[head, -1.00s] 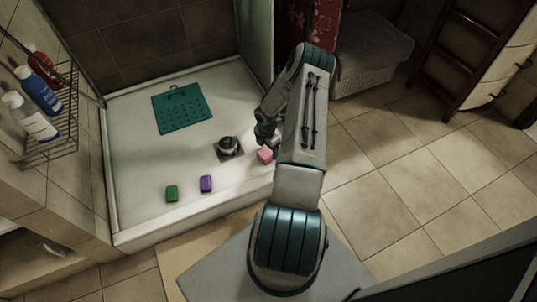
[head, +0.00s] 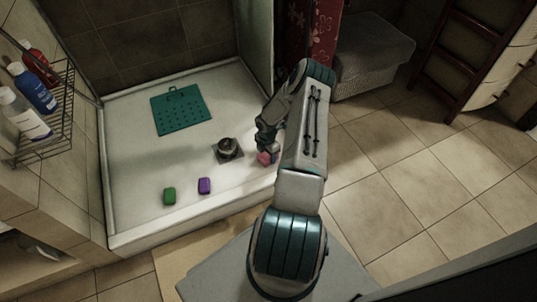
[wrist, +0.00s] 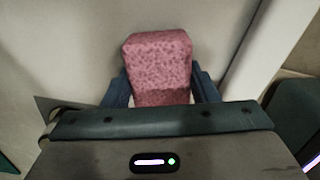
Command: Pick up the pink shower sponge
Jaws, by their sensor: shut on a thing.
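The pink shower sponge (wrist: 158,60) is a speckled block, seen upright between the two dark fingers in the wrist view. In the head view the sponge (head: 265,158) is small and partly covered by my gripper, near the right side of the white shower tray (head: 130,215). My gripper (wrist: 160,92) is shut on the sponge, with a finger against each side. In the head view my gripper (head: 268,148) points down over the tray. I cannot tell whether the sponge still touches the tray.
A drain with a round metal piece (head: 228,149) lies left of the sponge. A teal mat (head: 181,110) lies at the back. A wire rack (head: 50,120) with bottles hangs at the left.

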